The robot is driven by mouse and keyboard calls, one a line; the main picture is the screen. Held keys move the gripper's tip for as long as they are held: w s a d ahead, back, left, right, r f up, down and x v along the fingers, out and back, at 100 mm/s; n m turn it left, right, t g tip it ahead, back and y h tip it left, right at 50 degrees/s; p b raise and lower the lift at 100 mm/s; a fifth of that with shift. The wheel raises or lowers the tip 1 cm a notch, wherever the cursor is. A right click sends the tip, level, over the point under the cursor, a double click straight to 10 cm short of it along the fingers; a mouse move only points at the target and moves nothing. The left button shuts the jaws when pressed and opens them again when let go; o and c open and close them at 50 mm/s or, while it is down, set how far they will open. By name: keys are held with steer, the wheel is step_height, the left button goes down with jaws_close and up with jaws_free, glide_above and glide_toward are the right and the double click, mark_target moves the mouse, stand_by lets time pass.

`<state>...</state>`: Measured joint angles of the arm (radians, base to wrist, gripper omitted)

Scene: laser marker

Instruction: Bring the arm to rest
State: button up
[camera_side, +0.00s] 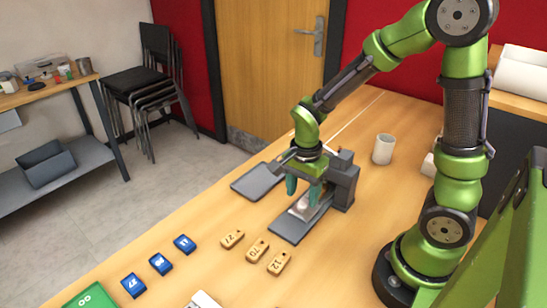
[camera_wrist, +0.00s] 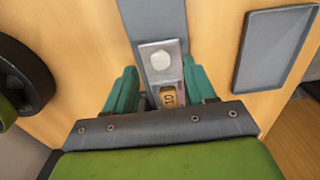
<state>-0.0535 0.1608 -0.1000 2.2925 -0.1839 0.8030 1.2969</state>
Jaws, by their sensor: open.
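My gripper (camera_side: 304,188) has teal fingers and hangs low over the bed of the grey laser marker (camera_side: 345,182). In the wrist view my gripper (camera_wrist: 160,88) is open, with its fingers spread apart. A light plate with a white disc (camera_wrist: 161,60) lies on the marker's grey bed (camera_wrist: 155,18), just ahead of the gap between the fingers. A tan tag with dark digits (camera_wrist: 168,97) shows between the fingers and is apart from both. In the side view the fingers partly hide this spot.
A grey tray (camera_side: 258,182) lies left of the marker. Several tan tags (camera_side: 257,250) and several blue tags (camera_side: 160,264) lie on the wooden table in front. A white cup (camera_side: 383,149) stands behind right. A green pad (camera_side: 92,298) lies at the front left.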

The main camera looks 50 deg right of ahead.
steer(key=shift+r, duration=1)
steer(key=shift+s+a+n, duration=0.15)
steer(key=shift+s+n, duration=0.05)
steer(key=shift+n, duration=0.9)
steer(key=s+a+r+n+t+y, duration=0.1)
steer(key=s+a+r+n+t, duration=0.1)
steer(key=r+n, duration=0.4)
steer(key=s+a+r+n+t+y, duration=0.1)
steer(key=r+n+t, duration=0.4)
steer(key=r, duration=0.5)
steer(key=shift+s+a+n, duration=0.4)
steer(key=shift+s+a, duration=0.2)
steer(key=shift+s, duration=0.65)
